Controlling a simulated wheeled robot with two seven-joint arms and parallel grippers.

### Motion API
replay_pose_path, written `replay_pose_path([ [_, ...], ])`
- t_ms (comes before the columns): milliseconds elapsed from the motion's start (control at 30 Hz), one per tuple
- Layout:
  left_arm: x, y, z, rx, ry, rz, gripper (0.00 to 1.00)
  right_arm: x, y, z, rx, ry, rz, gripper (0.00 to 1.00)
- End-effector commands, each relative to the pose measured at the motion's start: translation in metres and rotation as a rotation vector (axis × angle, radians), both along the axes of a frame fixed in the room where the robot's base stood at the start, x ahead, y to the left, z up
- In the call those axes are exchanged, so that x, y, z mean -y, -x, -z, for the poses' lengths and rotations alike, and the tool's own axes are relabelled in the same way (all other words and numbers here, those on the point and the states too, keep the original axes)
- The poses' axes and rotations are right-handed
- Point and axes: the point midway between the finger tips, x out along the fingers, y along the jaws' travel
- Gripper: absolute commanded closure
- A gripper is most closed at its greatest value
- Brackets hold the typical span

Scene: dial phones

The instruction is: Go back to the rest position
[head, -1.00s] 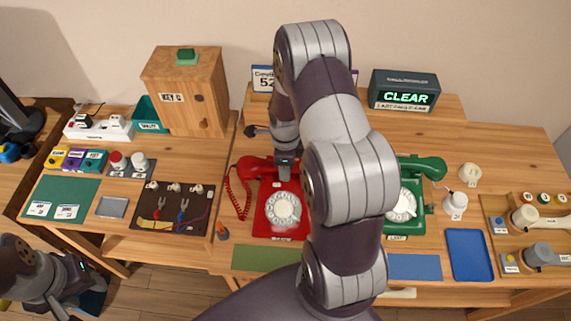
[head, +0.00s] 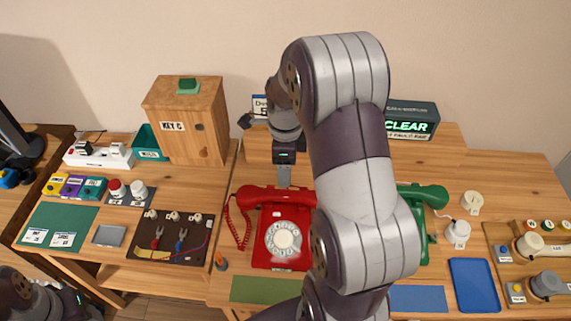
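The red dial phone (head: 272,258) stands on the desk with its handset (head: 265,196) lying across its top. The green dial phone (head: 424,198) is partly hidden behind my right arm. My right gripper (head: 284,178) points down, just above and behind the red handset, and appears apart from it. I see nothing hanging from it, but its fingers are too small and edge-on to tell their opening. My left gripper (head: 88,308) is low at the bottom left corner, away from the desk top, and its fingers are not clear.
A wooden key cabinet (head: 190,120) stands at the back left. A lit CLEAR sign (head: 410,124) stands at the back right. A tool mat (head: 158,238), a blue tray (head: 474,285) and a green mat (head: 262,289) lie along the front. My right arm crosses the middle.

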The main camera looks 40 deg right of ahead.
Motion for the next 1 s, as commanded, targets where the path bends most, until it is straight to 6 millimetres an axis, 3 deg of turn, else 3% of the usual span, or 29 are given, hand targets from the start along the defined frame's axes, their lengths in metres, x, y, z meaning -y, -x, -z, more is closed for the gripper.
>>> replay_pose_path([
  [667, 0.0, 0.0, 0.0, 0.0, 0.0, 0.0, 0.51, 0.0, -0.001, -0.002, 0.003, 0.001, -0.059, 0.32],
  [767, 0.0, 0.0, 0.0, 0.0, 0.0, 0.0, 0.51, 0.0, -0.001, 0.002, 0.018, 0.011, -0.329, 0.32],
  [833, 0.0, 0.0, 0.0, 0.0, 0.0, 0.0, 0.51, -0.005, 0.01, 0.006, 0.021, 0.017, -0.644, 0.32],
  [1000, 0.0, 0.0, 0.0, 0.0, 0.0, 0.0, 0.51, -0.055, 0.042, 0.006, 0.038, 0.062, -1.573, 0.32],
])
